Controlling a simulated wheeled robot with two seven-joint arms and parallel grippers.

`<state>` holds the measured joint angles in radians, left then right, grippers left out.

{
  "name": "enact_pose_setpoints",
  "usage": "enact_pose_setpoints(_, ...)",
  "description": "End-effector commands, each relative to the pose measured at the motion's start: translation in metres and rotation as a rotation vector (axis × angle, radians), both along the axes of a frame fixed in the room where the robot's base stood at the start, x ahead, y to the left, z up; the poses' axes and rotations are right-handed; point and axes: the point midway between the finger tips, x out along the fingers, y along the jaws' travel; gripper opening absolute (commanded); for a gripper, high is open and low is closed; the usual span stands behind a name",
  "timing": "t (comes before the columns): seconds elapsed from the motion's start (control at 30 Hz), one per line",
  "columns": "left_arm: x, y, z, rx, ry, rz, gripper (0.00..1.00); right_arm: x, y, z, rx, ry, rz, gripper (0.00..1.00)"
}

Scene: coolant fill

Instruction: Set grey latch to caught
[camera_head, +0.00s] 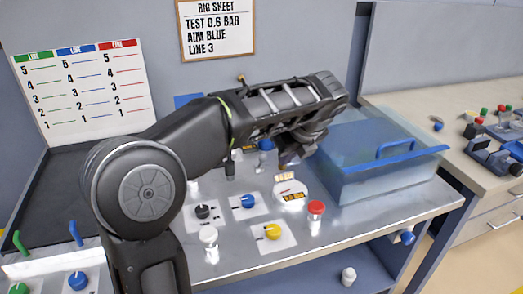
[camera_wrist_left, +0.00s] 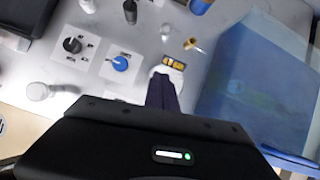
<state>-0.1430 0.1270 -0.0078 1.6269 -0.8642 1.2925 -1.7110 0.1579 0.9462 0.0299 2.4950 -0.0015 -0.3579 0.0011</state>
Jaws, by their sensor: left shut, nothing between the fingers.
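My left gripper (camera_head: 290,160) is shut and empty, pointing down over the steel bench in front of the clear blue-lidded tank. In the left wrist view its dark fingers (camera_wrist_left: 163,95) come together right over a round white plate (camera_wrist_left: 175,75) with a yellow and black label. That plate also shows in the head view (camera_head: 291,190), just below the fingertips. I cannot make out a grey latch for certain; the fingers cover part of the plate. Whether the fingertips touch anything there cannot be told. My right gripper is not in view.
The tank (camera_head: 370,165) stands close on the right. A black knob (camera_head: 202,211), a blue knob (camera_head: 247,201), a yellow knob (camera_head: 272,231), a white knob (camera_head: 208,237) and a red-topped button (camera_head: 316,208) stand nearby. A small brass piece (camera_wrist_left: 195,45) lies beyond the plate.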

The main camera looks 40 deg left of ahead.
Motion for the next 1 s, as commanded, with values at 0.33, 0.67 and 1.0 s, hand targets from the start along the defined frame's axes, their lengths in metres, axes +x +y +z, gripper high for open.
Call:
enact_pose_setpoints(0.33,0.000,0.000,0.000,0.000,0.002,-0.001,0.00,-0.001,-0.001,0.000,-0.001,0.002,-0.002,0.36)
enact_pose_setpoints(0.67,0.004,0.008,-0.016,0.001,0.004,0.000,0.00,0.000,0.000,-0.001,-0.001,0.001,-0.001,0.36)
enact_pose_setpoints(1.0,0.019,0.035,-0.071,0.000,0.006,0.001,0.00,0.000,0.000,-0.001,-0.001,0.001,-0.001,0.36)
